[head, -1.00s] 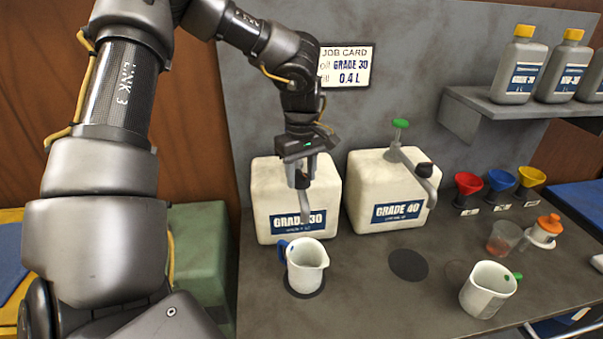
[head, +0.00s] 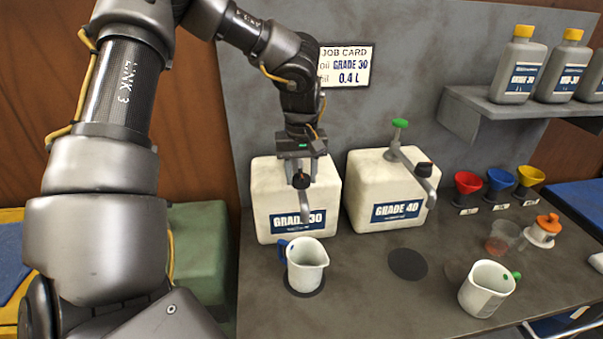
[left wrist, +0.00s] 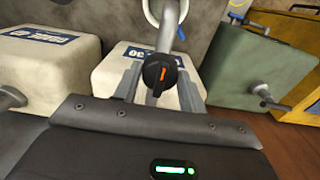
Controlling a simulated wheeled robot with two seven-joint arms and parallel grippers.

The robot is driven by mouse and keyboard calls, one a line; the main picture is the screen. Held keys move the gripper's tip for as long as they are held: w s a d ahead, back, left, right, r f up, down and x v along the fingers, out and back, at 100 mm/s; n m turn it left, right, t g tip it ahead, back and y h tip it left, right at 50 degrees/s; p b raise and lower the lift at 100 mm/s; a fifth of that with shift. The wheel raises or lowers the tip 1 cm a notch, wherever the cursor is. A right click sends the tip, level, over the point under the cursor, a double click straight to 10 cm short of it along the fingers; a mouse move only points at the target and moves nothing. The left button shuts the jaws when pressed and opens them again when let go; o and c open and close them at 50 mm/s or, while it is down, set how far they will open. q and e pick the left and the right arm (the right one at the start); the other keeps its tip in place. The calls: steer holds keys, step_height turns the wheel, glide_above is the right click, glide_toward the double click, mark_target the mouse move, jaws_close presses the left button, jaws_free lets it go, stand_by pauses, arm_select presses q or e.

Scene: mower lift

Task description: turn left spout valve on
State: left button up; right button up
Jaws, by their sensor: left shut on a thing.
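The left container, labelled GRADE 30 (head: 298,215), is a white block with a metal spout (head: 304,208) in front. A black valve knob (head: 301,180) sits at the top of this spout; in the left wrist view the knob (left wrist: 160,73) has an orange mark. My left gripper (head: 300,170) points down over the knob, its two fingers on either side of it, shut on it. A white jug with a blue handle (head: 307,267) stands below the spout on a dark round pad. My right gripper is not in view.
The GRADE 40 container (head: 388,190) stands to the right with its own spout and green-topped pump. Another white jug (head: 485,290) stands at the front right. A shelf (head: 470,112) holds grey bottles. The job card (head: 346,65) hangs behind my arm.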

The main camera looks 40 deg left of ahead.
mark_target(301, 173)
arm_select(q)
steer(key=o, duration=1)
steer(key=shift+r, duration=0.1)
steer(key=shift+r, duration=0.3)
step_height(301, 173, up, 10)
